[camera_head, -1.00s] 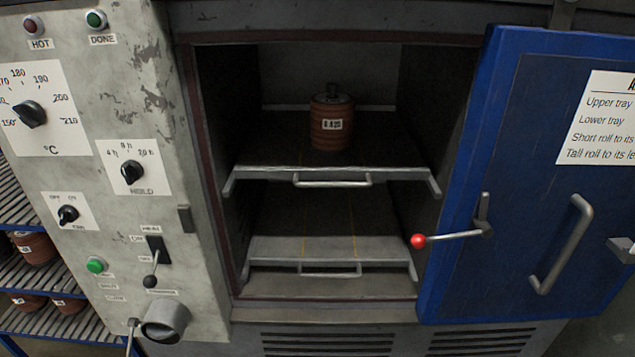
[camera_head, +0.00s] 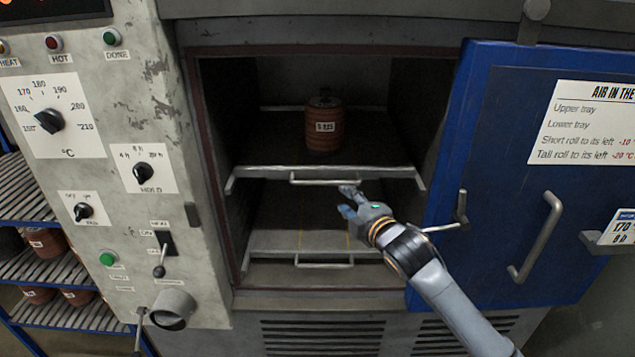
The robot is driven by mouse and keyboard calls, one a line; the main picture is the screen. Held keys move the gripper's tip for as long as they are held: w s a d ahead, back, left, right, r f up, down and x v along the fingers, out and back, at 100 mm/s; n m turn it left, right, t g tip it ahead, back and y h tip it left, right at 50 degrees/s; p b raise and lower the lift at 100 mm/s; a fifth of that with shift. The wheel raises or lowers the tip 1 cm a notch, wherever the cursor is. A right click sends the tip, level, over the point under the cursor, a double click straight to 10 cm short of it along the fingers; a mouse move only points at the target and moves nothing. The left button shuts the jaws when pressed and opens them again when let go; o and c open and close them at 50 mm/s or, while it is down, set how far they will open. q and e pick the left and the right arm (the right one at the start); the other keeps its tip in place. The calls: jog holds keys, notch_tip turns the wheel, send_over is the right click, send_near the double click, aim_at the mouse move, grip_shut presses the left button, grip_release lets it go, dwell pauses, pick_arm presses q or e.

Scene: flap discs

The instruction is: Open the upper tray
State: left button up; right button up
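The upper tray (camera_head: 270,172) sits inside the open oven, with a silver bar handle (camera_head: 318,182) along its front edge. A reddish-brown roll of discs (camera_head: 325,128) with a white label stands upright on it. My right gripper (camera_head: 347,200) is just below and in front of the right end of that handle. Its fingers are small in the view; I cannot tell how far apart they are or whether they touch the handle. The lower tray (camera_head: 285,240) is below, empty, with its own handle (camera_head: 324,264). My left gripper is not in view.
The blue oven door (camera_head: 490,200) stands open at the right, with a handle (camera_head: 537,236) and a latch lever, partly behind my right arm. The control panel (camera_head: 120,200) with knobs is at the left. Racks with more rolls (camera_head: 45,242) stand at the far left.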

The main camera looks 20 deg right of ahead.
aim_at(326, 184)
jog(key=p+x, duration=0.2)
jog(key=x, duration=1.1)
jog(key=shift+w, duration=0.25)
jog(key=shift+c, duration=0.2)
grip_shut()
